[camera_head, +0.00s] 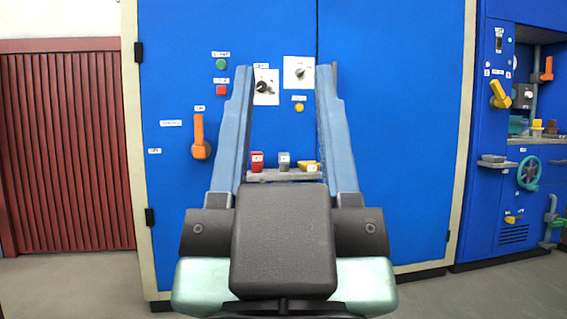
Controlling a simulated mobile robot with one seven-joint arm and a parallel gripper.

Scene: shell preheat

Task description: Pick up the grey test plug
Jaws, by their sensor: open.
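The grey test plug (284,160) stands on a small grey shelf (262,177) on the front of the blue cabinet. It is between a red plug (257,162) on its left and a yellow piece (308,167) on its right. My gripper (285,84) is open and empty, with its two blue fingers spread wide in front of the cabinet. In the picture the grey plug shows in the gap between the fingers, low down near my gripper's dark body. How far the fingertips are from the cabinet is hard to tell.
Two white switch plates (299,73) are on the cabinet above the shelf. An orange handle (199,137) sticks out at left, below green (221,64) and red (221,90) buttons.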

